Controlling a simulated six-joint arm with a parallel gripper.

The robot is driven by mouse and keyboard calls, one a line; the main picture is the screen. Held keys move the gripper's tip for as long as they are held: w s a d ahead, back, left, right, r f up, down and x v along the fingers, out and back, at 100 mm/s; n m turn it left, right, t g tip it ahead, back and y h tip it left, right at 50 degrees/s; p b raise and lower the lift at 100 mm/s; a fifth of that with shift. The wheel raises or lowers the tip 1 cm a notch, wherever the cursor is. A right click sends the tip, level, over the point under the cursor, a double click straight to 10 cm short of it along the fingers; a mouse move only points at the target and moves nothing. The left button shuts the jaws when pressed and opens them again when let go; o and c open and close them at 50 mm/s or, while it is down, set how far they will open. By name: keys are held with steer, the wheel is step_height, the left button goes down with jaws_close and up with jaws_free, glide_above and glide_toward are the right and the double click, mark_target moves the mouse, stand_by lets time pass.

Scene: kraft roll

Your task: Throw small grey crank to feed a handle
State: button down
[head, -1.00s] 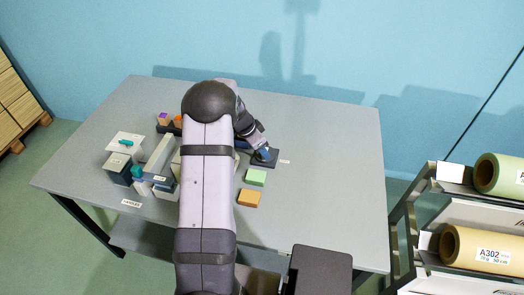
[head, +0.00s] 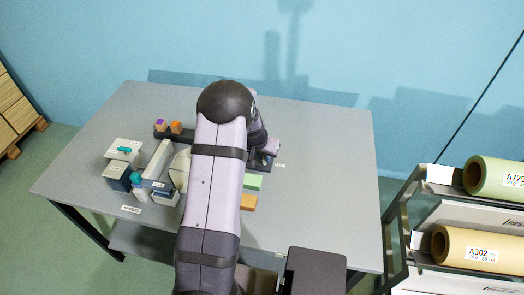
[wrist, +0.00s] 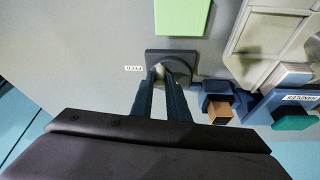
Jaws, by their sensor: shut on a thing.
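The small grey crank (wrist: 160,69) is a pale piece between my fingertips in the wrist view, largely hidden by them. It sits over a dark square base (wrist: 190,57) with a small white label beside it. My gripper (wrist: 167,78) is shut on it, fingers over the base. In the head view the dark base (head: 260,164) shows partly behind my arm, and the fingertips are hidden. A holder labelled with what reads as HANDLES (wrist: 300,98) is at the right of the wrist view, with a teal piece (wrist: 293,121) beside it.
A green block (head: 252,181) and an orange block (head: 248,202) lie in front of the base. A dark rack (head: 168,133) with small blocks and several boxes stand left of my arm. The table's right side (head: 330,180) is clear. Paper rolls (head: 470,244) are on a rack at right.

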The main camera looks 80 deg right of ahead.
steer(key=shift+s+d+r+n+t+p, duration=0.25)
steer(key=shift+n+p, duration=0.35)
steer(key=shift+p, duration=1.25)
steer(key=shift+f+n+p, duration=0.2)
steer(key=shift+n+p, duration=0.2)
steer(key=shift+p, duration=0.55)
steer(key=c, duration=1.7)
jaws_free()
steer(key=shift+a+r, duration=0.1)
steer(key=shift+b+v, duration=1.35)
steer(key=shift+v, duration=2.2)
steer(key=shift+s, duration=0.1)
